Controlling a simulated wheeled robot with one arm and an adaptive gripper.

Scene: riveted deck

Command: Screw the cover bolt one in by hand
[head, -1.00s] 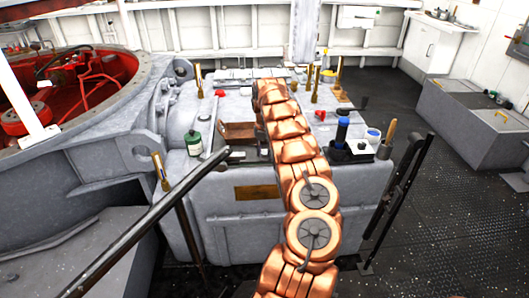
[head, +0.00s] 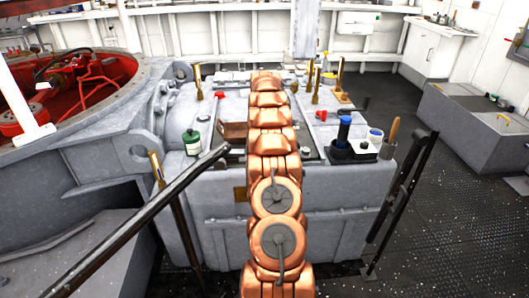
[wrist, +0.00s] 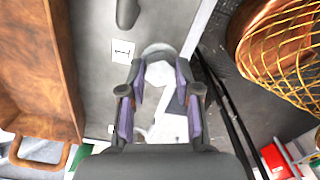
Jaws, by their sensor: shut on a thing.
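In the wrist view my gripper (wrist: 160,70) has its purple-padded fingers shut on a pale hexagonal bolt head (wrist: 160,75). The bolt is next to a white label reading "1" (wrist: 123,51), over a grey plate (wrist: 92,40). A grey round edge shows just beyond the bolt head. I cannot tell how deep the bolt sits, as its shank is hidden. In the head view my copper-coloured arm reaches over the grey housing (head: 330,205) and hides my gripper and the bolt.
A brown wooden box (wrist: 35,60) stands left of the fingers, and a yellow wire mesh (wrist: 290,40) is close at the right. On the housing are a green bottle (head: 192,143), a blue-topped black tool (head: 344,132) and upright brass pieces (head: 198,82). Dark railings stand in front.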

